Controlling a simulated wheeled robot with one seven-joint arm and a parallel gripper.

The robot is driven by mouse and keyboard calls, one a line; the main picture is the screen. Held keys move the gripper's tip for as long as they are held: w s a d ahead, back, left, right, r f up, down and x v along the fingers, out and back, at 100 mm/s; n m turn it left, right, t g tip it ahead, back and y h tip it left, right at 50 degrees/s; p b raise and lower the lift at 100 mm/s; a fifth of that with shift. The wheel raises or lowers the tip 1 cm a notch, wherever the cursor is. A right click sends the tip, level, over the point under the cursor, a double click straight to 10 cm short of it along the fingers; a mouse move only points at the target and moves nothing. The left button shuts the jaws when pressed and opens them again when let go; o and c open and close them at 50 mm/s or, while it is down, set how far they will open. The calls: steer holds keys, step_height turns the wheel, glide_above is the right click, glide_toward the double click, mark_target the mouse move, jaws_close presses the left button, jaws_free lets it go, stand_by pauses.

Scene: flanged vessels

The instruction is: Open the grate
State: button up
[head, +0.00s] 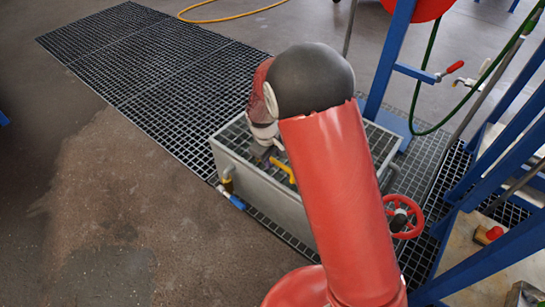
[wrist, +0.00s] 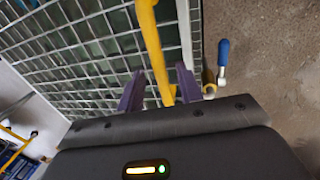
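The grate (head: 229,139) is a metal grid on top of a grey rectangular box in the head view. It fills the upper left of the wrist view (wrist: 90,45). A yellow bar-shaped handle (wrist: 151,45) runs across it; a piece of this handle shows in the head view (head: 284,170). My gripper (wrist: 160,88) is open, its two dark fingers apart. The handle passes between the fingers in the picture, closer to the right one. I cannot tell whether either finger touches it or how deep it sits. In the head view my arm hides much of the grate.
A blue-handled valve (wrist: 222,55) sticks out beside the box. A red handwheel (head: 403,215) is at the box's right. Blue framework (head: 500,255) and a green hose (head: 425,70) stand on the right. Floor grating (head: 150,65) lies behind; bare floor is on the left.

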steer(key=shift+f, duration=0.1)
jaws_close()
stand_by(0.3)
